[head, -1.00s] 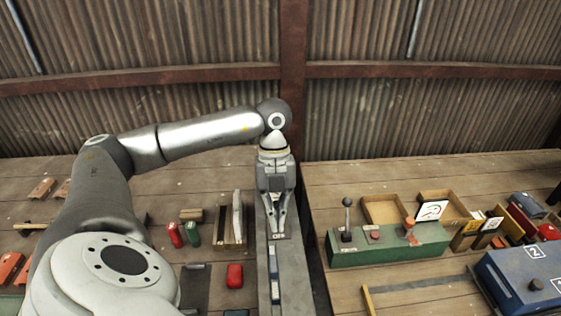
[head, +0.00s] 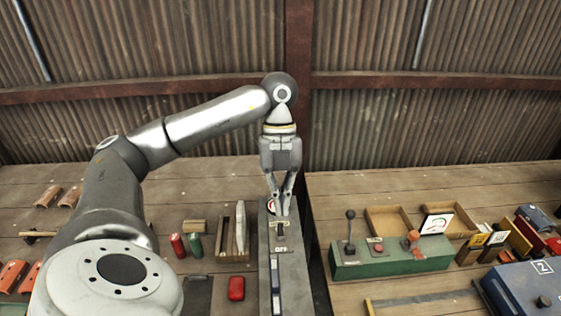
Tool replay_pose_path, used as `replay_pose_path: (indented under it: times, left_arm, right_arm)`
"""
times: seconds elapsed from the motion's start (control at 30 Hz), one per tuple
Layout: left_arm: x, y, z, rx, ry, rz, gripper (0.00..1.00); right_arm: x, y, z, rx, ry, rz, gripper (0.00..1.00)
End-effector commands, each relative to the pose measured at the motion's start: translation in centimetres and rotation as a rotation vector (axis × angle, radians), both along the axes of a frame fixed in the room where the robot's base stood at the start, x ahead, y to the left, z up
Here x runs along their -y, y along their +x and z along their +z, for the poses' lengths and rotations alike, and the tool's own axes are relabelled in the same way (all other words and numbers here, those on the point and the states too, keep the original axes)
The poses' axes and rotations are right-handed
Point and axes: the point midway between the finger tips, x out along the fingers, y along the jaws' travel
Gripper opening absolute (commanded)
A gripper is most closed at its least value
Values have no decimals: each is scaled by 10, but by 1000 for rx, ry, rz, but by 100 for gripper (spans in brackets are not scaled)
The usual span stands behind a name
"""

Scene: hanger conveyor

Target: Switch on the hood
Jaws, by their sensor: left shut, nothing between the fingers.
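My left gripper (head: 282,212) is shut and empty, pointing down over the far part of a narrow grey panel (head: 291,264) between the two tables. I cannot read the label or tell which part is the hood switch, or whether the fingertips touch the panel. My right gripper is not in view.
On the right table stand a green control box (head: 392,262) with levers and a red button, open wooden trays (head: 389,221) and a blue box (head: 525,292). The left table holds a wooden holder (head: 231,245) and red and green items. A corrugated wall closes the back.

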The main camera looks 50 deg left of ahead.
Motion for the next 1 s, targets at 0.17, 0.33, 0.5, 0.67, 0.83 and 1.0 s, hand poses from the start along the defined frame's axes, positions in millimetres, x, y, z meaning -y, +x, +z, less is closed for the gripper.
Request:
replay_pose_path:
  times: [0.17, 0.33, 0.5, 0.67, 0.83, 1.0]
  left_arm:
    - [-8, 7, 37, 4, -1, -1, 0]
    - [-11, 9, 47, 2, 1, 0, 0]
    - [-12, 10, 53, 2, 0, -1, 0]
    - [-13, 10, 55, 0, 0, 0, 0]
    - [-13, 10, 55, 0, 0, 0, 0]
    - [-13, 10, 55, 0, 0, 0, 0]
  right_arm:
    - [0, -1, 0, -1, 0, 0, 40]
    - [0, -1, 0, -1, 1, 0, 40]
    - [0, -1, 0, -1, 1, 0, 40]
    - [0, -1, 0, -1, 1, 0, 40]
    - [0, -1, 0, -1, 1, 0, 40]
    - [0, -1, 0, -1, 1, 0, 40]
